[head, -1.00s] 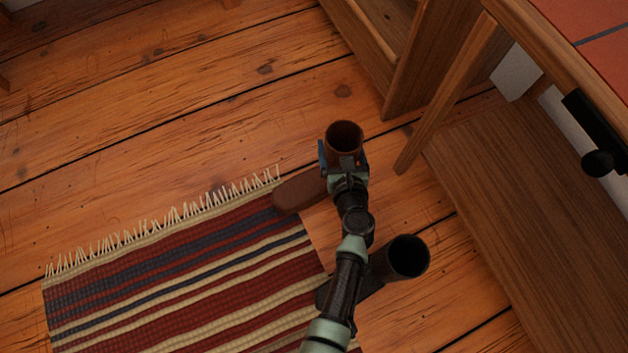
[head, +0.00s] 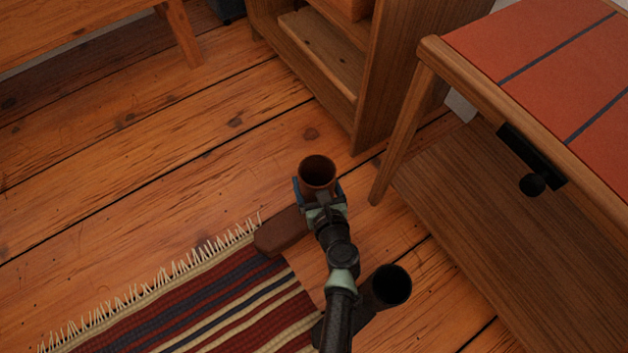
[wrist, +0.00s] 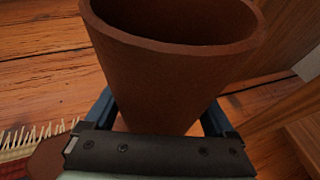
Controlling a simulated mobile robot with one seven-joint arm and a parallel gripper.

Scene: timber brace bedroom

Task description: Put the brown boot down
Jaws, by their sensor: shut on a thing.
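The brown boot (head: 281,231) is upright, its round open top facing up and its toe pointing left over the corner of the striped rug. My gripper (head: 319,190) is shut on the boot's shaft. In the wrist view the brown shaft (wrist: 175,75) fills the middle between the blue fingers of my gripper (wrist: 160,112). The boot's sole is hidden in the wrist view, and I cannot tell whether it touches the floor.
A dark boot (head: 390,287) stands just right of my arm. The striped rug (head: 215,305) lies at lower left. A tile-topped wooden table (head: 440,75) is at right, a wooden shelf unit (head: 375,70) behind. Open plank floor (head: 130,170) spreads left.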

